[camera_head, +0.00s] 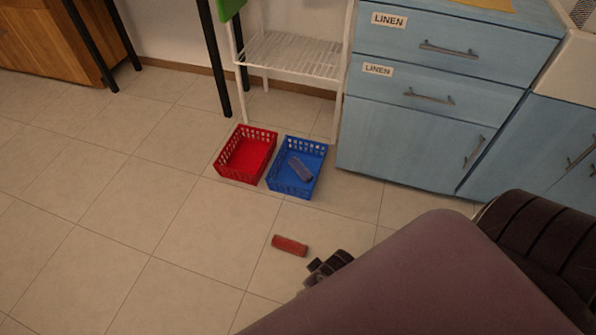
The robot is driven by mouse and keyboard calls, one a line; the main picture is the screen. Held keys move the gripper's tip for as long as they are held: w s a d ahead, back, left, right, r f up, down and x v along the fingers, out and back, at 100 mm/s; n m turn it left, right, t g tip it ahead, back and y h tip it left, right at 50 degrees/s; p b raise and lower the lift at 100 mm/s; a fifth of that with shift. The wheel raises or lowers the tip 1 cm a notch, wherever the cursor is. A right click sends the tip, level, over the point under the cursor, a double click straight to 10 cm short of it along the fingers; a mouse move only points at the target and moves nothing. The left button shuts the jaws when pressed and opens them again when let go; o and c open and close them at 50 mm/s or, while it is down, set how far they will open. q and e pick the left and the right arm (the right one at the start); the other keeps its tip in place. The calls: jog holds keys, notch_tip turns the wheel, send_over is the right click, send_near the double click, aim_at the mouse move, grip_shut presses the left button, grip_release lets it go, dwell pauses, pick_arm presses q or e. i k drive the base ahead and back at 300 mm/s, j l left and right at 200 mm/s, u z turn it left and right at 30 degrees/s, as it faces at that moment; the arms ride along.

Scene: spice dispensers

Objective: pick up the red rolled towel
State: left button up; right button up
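The red rolled towel (290,245) lies on the tiled floor near the middle of the view, in front of the two baskets. My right gripper (321,266), dark grey, is just to the right of and slightly nearer than the towel, with a small gap showing between them in the picture. Its fingers are small and partly hidden by my arm, so I cannot tell whether they are open or shut. The towel appears free of the gripper. My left gripper is not in view.
Blue drawers (430,135) labelled LINEN stand at the right, a white rack (290,55) behind the baskets. Floor at left is clear.

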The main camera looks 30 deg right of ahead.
aim_at(296, 248)
jog(key=z, duration=0.9)
